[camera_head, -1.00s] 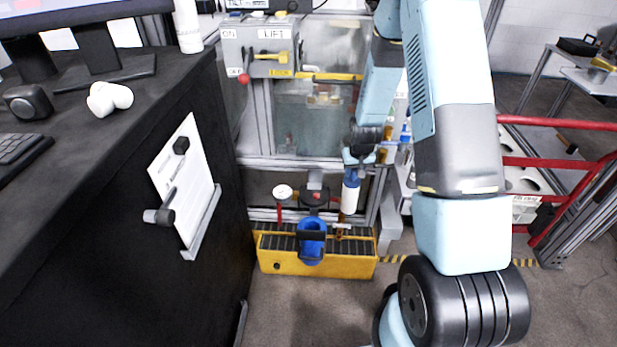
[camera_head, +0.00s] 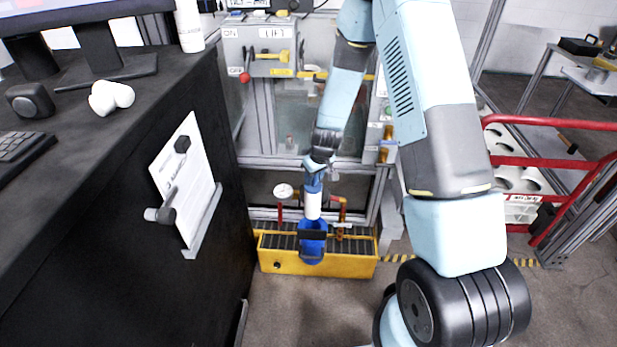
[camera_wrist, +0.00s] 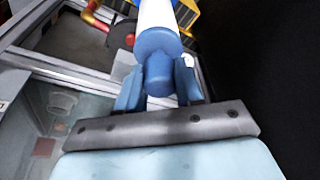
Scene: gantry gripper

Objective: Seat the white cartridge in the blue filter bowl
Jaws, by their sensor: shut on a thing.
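The white cartridge (camera_head: 313,206) has a blue end cap and hangs roughly upright below my gripper (camera_head: 314,170). My gripper is shut on the blue cap, which shows between the two blue fingers in the wrist view; the white body of the cartridge (camera_wrist: 157,13) extends away beyond it. The blue filter bowl (camera_head: 312,247) stands directly below the cartridge in the head view, with a dark band across its front. The cartridge's lower end meets the bowl's rim in the picture; I cannot tell whether it is inside or just above. The bowl is hidden in the wrist view.
A yellow trough (camera_head: 345,266) with a dark grated top stands around the bowl. A pressure gauge (camera_head: 283,190) and pipe fittings (camera_head: 340,228) are close by on either side. A black cabinet (camera_head: 215,270) is at left, and a red rail (camera_head: 555,122) at right.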

